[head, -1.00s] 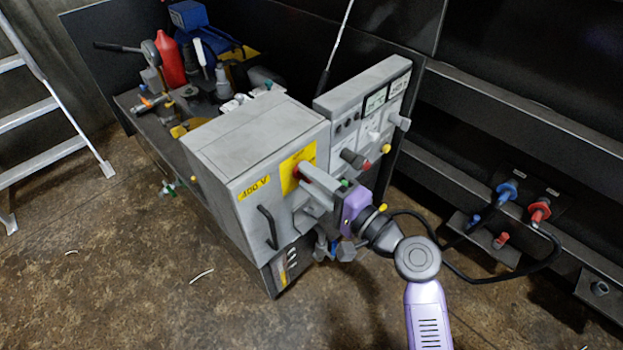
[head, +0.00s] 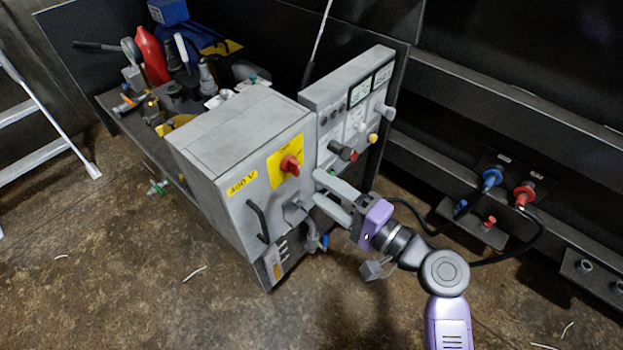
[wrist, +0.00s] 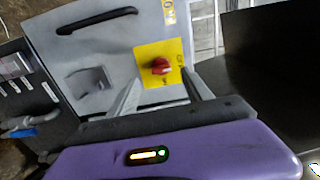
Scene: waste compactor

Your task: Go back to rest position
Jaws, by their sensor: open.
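My gripper (head: 322,194) is open and empty, with its two grey fingers pointing at the front of the grey electrical cabinet (head: 225,150). It sits to the right of and below the red rotary switch (head: 290,164), which is on a yellow plate. In the wrist view the red switch (wrist: 160,66) shows just beyond and between the fingers (wrist: 160,92), with a visible gap to them. The purple wrist housing fills the bottom of that view. Nothing is held.
A control panel (head: 352,120) with knobs stands right of the cabinet. Blue and red hose couplings (head: 492,178) with black hoses are on the dark wall at right. A cluttered bench (head: 180,100) lies behind, a ladder (head: 45,130) at far left. The front floor is mostly open.

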